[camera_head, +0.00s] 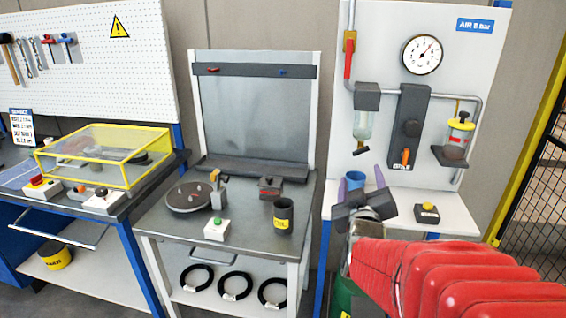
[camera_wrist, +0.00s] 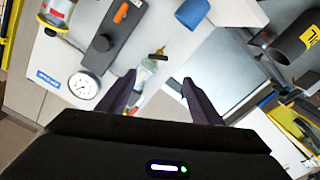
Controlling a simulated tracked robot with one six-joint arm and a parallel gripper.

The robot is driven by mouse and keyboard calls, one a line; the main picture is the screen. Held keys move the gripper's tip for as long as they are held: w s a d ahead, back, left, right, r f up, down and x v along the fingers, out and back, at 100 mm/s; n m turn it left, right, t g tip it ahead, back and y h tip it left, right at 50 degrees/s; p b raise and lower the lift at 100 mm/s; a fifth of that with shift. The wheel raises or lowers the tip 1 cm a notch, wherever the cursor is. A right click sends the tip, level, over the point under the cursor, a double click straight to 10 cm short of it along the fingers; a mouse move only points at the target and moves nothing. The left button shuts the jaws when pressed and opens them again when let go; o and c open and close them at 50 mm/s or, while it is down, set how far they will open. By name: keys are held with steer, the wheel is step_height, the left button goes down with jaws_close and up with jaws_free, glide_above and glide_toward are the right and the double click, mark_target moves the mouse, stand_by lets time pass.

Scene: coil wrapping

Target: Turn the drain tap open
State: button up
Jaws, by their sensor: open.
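The drain tap (camera_head: 361,151) is a small dark lever under the clear filter bowl (camera_head: 363,125) on the white air panel. In the wrist view the tap (camera_wrist: 158,53) lies just beyond the fingertips, roughly midway between them, with the bowl (camera_wrist: 146,72) close by it. My gripper (camera_head: 372,172) is below the tap in the head view. It also shows in the wrist view (camera_wrist: 159,78), where its two dark fingers are spread apart with nothing held. The fingers look apart from the tap, but I cannot judge the remaining distance exactly.
A blue cup (camera_head: 354,180) stands on the white shelf behind my gripper. A regulator with an orange knob (camera_head: 405,157), a lubricator (camera_head: 459,130) and a gauge (camera_head: 422,54) are to the right. A yellow-button box (camera_head: 427,212) sits on the shelf.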

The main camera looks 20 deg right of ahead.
steer(key=shift+d, duration=0.1)
